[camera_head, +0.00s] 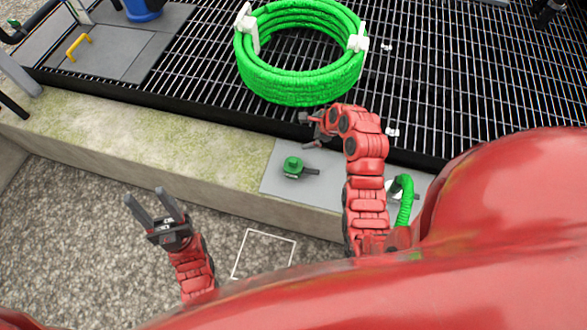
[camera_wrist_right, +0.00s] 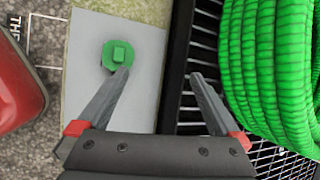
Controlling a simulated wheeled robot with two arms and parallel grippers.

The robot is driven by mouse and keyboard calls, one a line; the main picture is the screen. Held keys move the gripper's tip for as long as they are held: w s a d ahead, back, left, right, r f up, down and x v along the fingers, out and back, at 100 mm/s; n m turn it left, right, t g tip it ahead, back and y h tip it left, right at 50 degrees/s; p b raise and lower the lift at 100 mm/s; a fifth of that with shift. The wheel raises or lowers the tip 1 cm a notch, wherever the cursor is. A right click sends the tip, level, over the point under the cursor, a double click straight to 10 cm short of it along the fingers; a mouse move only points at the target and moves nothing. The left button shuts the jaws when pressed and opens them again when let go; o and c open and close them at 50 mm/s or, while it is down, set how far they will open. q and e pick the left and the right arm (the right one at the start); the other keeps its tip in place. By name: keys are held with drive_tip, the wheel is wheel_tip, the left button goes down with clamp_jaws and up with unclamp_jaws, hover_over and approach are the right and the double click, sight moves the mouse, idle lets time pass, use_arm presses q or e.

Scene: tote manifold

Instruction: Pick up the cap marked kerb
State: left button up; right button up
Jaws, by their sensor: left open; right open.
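A green round cap (camera_head: 292,166) with a raised square top sits on a grey plate (camera_head: 270,182) on the concrete kerb. A dark grey stub juts from its right side. No marking on the cap is legible. The cap also shows in the right wrist view (camera_wrist_right: 119,55), at upper left, just beyond the left finger's tip. My right gripper (camera_head: 303,132) is open and empty, beyond the cap and slightly to its right, near the grating edge. Its spread fingers also show in the wrist view (camera_wrist_right: 160,77). My left gripper (camera_head: 145,194) is open and empty over the gravel at left.
A coiled green hose (camera_head: 300,88) with white clips lies on the black grating (camera_head: 450,60) behind my right gripper. A short green hose piece (camera_head: 405,197) is right of my right arm. A white outline (camera_head: 265,252) marks the gravel. The mossy kerb (camera_head: 190,140) is clear at left.

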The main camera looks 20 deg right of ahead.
drive_tip(key=s+a+f+m+g+y, duration=0.1)
drive_tip(key=s+g, duration=0.2)
drive_tip(key=s, duration=0.2)
drive_tip(key=b+x, duration=0.8)
drive_tip(key=x, duration=0.3)
drive_tip(key=shift+f, duration=0.2)
drive_tip(key=x, duration=0.2)
drive_tip(key=b+x, duration=0.1)
drive_tip(key=x, duration=0.3)
drive_tip(key=shift+d+f+b, duration=0.1)
drive_tip(key=shift+d+b, duration=0.2)
drive_tip(key=c, duration=1.3)
drive_tip(key=shift+c, duration=0.2)
